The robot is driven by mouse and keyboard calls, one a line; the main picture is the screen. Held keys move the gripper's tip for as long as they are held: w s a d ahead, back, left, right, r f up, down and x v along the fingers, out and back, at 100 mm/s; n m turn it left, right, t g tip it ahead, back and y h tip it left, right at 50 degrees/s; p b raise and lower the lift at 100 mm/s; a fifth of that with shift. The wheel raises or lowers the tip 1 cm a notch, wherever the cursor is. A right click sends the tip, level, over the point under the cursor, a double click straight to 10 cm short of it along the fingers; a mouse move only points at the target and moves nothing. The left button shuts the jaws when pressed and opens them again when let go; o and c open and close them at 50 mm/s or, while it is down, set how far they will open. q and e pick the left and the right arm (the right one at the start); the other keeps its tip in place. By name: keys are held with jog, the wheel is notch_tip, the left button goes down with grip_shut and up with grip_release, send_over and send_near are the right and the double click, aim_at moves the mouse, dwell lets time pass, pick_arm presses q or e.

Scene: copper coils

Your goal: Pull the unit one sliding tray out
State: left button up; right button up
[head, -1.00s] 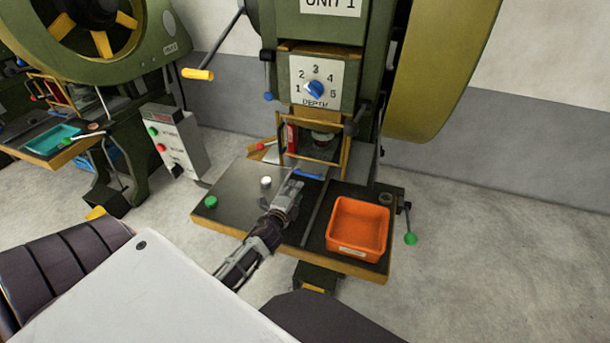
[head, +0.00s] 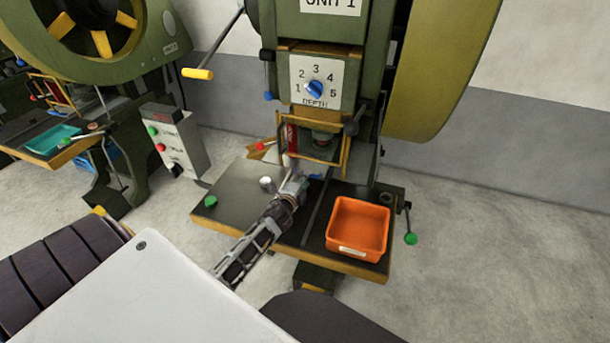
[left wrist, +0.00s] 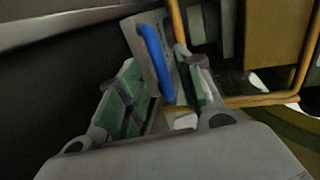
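The unit one press (head: 330,20) stands ahead with its yellow guard frame (head: 346,150) in front of the die area. The sliding tray shows in the left wrist view as a grey metal plate (left wrist: 133,38) with a blue bar handle (left wrist: 155,62). In the head view the handle (head: 316,176) is mostly hidden behind my gripper. My left gripper (head: 300,181) is at the handle, low over the press table. In the left wrist view its green-padded fingers (left wrist: 158,72) are apart, with the handle between them; contact is not clear. My right gripper is out of view.
An orange bin (head: 358,229) sits on the table (head: 232,196) right of my gripper. A green-tipped lever (head: 410,238) sticks out at right. A control box (head: 176,142) stands at left.

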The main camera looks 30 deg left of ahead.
pick_arm(q)
jog(key=shift+x, duration=1.1)
jog(key=shift+w+a+f, duration=0.1)
jog(key=shift+w+a, duration=0.05)
jog(key=shift+w, duration=0.4)
jog(key=shift+w+a+f, duration=0.1)
jog(key=shift+w, duration=0.35)
jog(key=c, duration=0.7)
grip_shut()
jog(key=shift+f, duration=0.1)
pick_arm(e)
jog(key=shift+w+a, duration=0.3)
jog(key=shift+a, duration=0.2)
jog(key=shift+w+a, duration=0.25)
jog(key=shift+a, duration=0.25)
